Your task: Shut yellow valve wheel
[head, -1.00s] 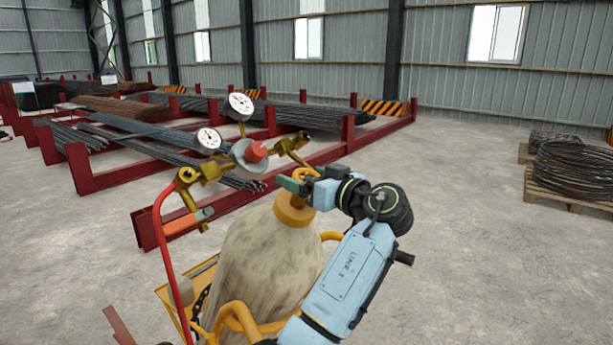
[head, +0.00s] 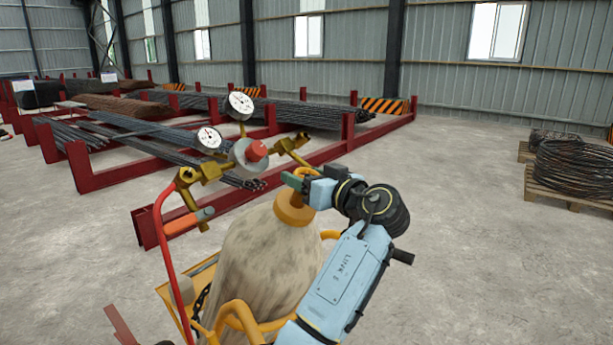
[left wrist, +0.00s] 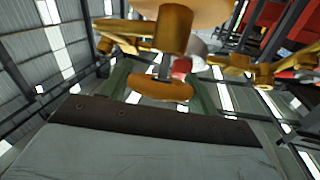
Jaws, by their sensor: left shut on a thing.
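The yellow valve wheel (head: 308,173) sits at the top of a tan gas cylinder (head: 268,260) with a yellow collar (head: 294,208). My left gripper (head: 298,180) reaches it from the right, with green fingertips at the wheel, and is shut on it. In the left wrist view the wheel (left wrist: 160,89) shows as an orange-yellow disc between the two green fingers (left wrist: 160,92), with its stem behind it. The gripper covers part of the wheel in the head view. My right gripper is not in view.
A regulator with a red knob (head: 257,150), two round gauges (head: 240,105) and brass fittings stands just left of the wheel. A red hose (head: 162,240) hangs at the left. Red racks (head: 150,230) of rebar lie behind. Open floor is at right, before a pallet of wire coils (head: 575,172).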

